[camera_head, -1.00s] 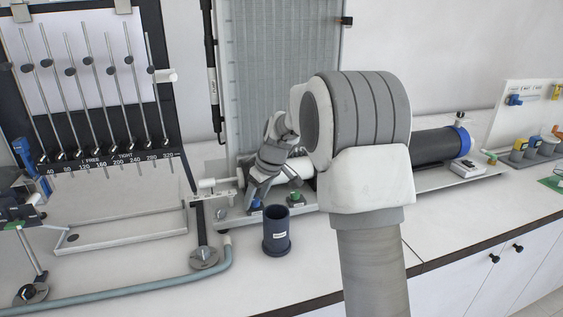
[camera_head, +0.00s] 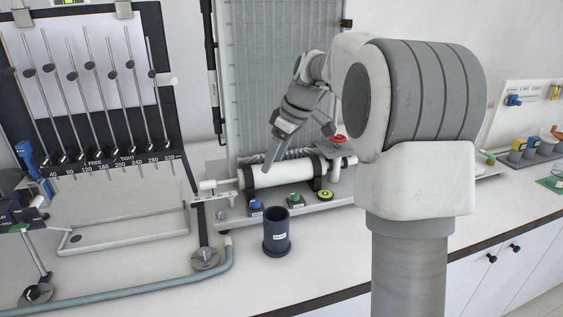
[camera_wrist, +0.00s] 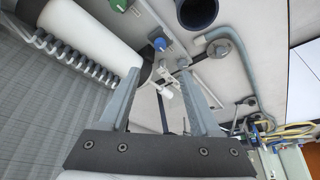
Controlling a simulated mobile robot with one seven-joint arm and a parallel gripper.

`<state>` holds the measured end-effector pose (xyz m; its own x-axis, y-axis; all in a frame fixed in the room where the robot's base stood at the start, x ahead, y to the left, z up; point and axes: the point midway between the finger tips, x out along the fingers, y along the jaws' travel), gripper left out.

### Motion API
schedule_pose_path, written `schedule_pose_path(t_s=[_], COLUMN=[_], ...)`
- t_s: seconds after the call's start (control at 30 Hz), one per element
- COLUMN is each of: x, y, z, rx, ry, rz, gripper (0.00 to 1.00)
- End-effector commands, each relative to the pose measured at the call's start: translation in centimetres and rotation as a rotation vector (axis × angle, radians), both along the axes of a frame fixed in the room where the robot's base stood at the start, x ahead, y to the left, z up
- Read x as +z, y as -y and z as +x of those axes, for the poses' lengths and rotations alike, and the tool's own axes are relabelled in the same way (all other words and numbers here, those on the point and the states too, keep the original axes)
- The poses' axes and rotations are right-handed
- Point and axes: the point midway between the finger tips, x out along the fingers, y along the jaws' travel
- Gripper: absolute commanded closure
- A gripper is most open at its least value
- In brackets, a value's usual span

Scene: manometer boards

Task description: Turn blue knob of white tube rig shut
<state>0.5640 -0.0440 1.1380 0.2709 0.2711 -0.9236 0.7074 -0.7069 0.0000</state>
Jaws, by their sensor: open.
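The white tube rig (camera_head: 280,173) lies on the bench at the centre of the head view, its white tube horizontal. Its blue knob (camera_head: 256,205) is at the front left of the base; the wrist view shows it too (camera_wrist: 160,44), just beyond the gap between the fingertips. I cannot tell how far it is turned. A green knob (camera_head: 295,198) sits to its right. My gripper (camera_head: 299,150) is open and empty, raised above and behind the tube, apart from the blue knob. In the wrist view, my gripper (camera_wrist: 160,66) has both fingers spread.
A dark cup (camera_head: 276,232) stands just in front of the rig. A yellow-ringed knob (camera_head: 325,195) and a red knob (camera_head: 338,139) are farther right on the rig. The manometer board (camera_head: 100,90) stands at left, with a hose (camera_head: 150,287) along the bench front.

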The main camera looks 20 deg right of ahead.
Motion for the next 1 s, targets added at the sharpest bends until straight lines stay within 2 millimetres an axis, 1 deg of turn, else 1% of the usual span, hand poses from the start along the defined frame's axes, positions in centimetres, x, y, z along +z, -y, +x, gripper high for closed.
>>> schedule_pose_path(t_s=[0.03,0.1,0.3,0.7,1.0], x=[1.2,2.5,4.2,6.7,7.8], y=[0.4,0.8,-0.6,-2.4,-3.3], z=[-0.2,-0.7,-3.5,-9.4,-13.9], rx=[-0.002,-0.002,-0.072,-0.222,-0.335], ry=[0.002,0.002,-0.006,-0.011,-0.002], rz=[-0.001,-0.001,-0.018,-0.041,-0.049], gripper=[0.36,0.36,0.36,0.36,0.36])
